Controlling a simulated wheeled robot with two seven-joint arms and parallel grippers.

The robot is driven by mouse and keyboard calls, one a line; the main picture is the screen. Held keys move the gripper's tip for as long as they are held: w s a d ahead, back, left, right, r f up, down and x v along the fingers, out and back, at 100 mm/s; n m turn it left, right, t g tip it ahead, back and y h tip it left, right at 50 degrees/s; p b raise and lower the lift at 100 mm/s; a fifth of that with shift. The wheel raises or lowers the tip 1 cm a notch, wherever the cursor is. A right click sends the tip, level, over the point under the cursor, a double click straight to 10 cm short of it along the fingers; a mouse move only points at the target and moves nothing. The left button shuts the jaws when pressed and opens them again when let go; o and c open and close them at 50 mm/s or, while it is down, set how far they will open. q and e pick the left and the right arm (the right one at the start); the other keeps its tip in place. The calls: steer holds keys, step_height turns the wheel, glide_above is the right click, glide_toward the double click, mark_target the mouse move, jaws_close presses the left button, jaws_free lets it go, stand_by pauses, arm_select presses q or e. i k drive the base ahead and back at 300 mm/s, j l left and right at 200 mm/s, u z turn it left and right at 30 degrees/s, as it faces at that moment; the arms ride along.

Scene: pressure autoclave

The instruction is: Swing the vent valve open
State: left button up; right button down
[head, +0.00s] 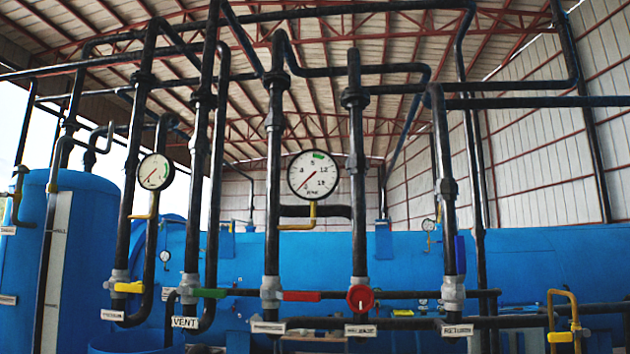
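The vent valve is a grey valve body (188,284) low on a black vertical pipe at left of centre in the head view. Its green lever (210,293) points to the right, level and crosswise to the pipe. A white label reading VENT (185,322) is just below it. Neither of my grippers shows in the head view, and nothing touches the lever.
Nearby pipes carry a yellow lever (128,287), a red lever (301,296) and a round red knob (361,298). A large gauge (313,175) and a smaller gauge (155,171) are above. Blue tanks (540,255) stand behind. A bent yellow handle (564,315) is at right.

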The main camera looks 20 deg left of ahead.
mark_target(197, 293)
steer(key=u, duration=1.3)
